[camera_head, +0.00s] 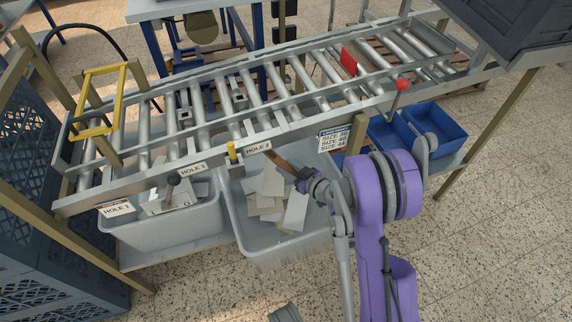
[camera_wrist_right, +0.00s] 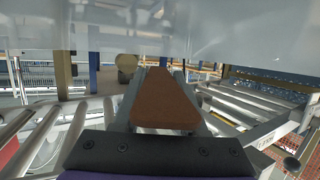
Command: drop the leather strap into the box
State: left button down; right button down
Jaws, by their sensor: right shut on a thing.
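A brown leather strap (camera_head: 283,162) points up and left from my right gripper (camera_head: 302,180), which is shut on its near end. In the right wrist view the strap (camera_wrist_right: 165,100) extends straight ahead from the jaws. That box holds several pale pieces (camera_head: 265,183). Another grey box (camera_head: 160,234) stands to its left with pale pieces and a dark-knobbed tool in it. My left gripper is not in view.
A red lever knob (camera_head: 403,84) and blue bins (camera_head: 440,121) are at right. Dark crates stand at left.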

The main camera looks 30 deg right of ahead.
aim_at(288, 169)
jog(key=shift+f, duration=0.7)
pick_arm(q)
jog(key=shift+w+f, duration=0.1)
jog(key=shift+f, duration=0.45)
pick_arm(e)
jog(key=shift+c, duration=1.9)
grip_release()
jog(key=shift+r, duration=0.1)
notch_tip(288, 169, up, 10)
jog(key=p, duration=0.3)
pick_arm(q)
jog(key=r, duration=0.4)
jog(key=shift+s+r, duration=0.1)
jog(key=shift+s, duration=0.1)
